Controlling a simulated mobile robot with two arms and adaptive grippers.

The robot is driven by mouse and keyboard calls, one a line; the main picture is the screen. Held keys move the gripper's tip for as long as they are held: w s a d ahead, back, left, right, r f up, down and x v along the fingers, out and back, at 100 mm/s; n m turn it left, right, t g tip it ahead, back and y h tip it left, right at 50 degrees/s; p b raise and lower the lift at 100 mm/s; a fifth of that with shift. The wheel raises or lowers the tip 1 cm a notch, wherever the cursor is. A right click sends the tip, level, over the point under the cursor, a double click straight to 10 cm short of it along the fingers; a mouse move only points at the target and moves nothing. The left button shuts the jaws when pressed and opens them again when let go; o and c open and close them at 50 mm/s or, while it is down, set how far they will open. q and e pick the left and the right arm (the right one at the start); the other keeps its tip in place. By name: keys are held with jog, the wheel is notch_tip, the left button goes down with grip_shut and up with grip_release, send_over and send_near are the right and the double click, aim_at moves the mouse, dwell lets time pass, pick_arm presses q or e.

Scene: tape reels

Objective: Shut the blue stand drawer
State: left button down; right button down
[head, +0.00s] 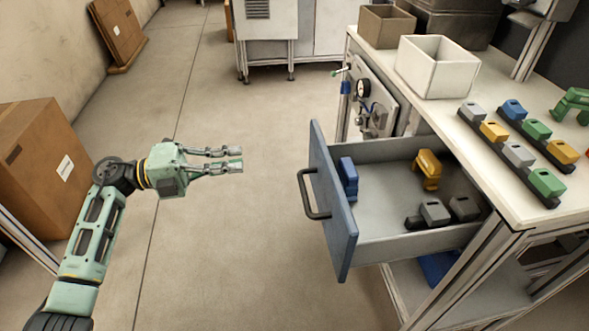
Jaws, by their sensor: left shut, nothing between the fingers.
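The blue stand drawer (337,235) is pulled well out of the stand at the right, its blue front panel facing left. A dark bar handle (308,194) is on that front. Inside lie a blue piece (348,178), a yellow piece (428,168) and grey pieces (434,212). My left gripper (241,159) is shut and empty, left of the drawer front and apart from it, its fingers pointing right. My right gripper does not show.
The stand's white top (500,190) holds racks of coloured pieces (520,155), a white bin (437,66) and a brown bin (386,27). A cardboard box (45,150) stands at the left.

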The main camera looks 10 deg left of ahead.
pick_arm(q)
send_near(311, 155)
jog(key=x, duration=0.7)
jog(key=shift+w, duration=0.1)
jog(key=shift+f, duration=0.1)
